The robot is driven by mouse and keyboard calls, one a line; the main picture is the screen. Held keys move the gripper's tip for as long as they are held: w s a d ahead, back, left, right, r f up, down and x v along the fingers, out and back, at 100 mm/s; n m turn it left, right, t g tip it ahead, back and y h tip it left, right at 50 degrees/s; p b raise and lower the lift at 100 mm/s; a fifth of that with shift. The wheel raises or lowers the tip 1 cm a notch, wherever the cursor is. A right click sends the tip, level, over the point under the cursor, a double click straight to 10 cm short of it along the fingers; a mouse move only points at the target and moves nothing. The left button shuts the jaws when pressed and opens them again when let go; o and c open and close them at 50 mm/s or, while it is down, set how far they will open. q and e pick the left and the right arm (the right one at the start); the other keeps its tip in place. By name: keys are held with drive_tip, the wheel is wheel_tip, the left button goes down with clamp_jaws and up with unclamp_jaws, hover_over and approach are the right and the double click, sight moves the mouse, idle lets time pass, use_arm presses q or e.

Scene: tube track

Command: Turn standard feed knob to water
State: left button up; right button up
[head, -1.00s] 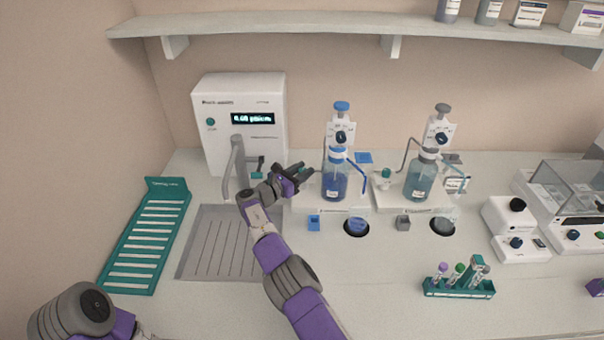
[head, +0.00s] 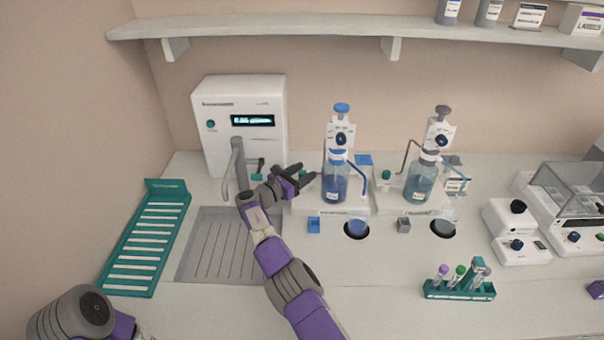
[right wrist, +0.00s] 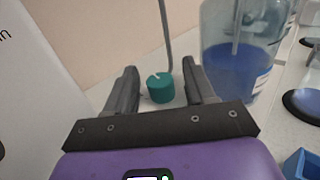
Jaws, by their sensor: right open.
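A round teal knob (right wrist: 160,88) with a pale mark on top shows in the right wrist view. It stands between the two fingers of my open right gripper (right wrist: 160,70), left of a bottle of blue liquid (right wrist: 235,65). Contact with the fingers cannot be made out. In the head view my right gripper (head: 306,174) reaches to the left side of the blue-capped dispenser (head: 340,135) and its blue bottle (head: 335,185); the knob there is hidden by the gripper. My left gripper is out of view, with only part of that arm at the lower left.
A similar teal knob (head: 386,175) stands beside the grey-capped dispenser (head: 440,135). A white unit with a display (head: 265,95) and a tap (head: 238,170) over a sink (head: 215,250) are to the left. A teal tube rack (head: 460,291) stands front right.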

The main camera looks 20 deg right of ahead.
drive_tip(key=shift+a, duration=0.15)
drive_tip(key=p+v, duration=0.1)
drive_tip(key=v, duration=0.6)
drive_tip(key=shift+s+a, duration=0.1)
drive_tip(key=shift+s, duration=0.05)
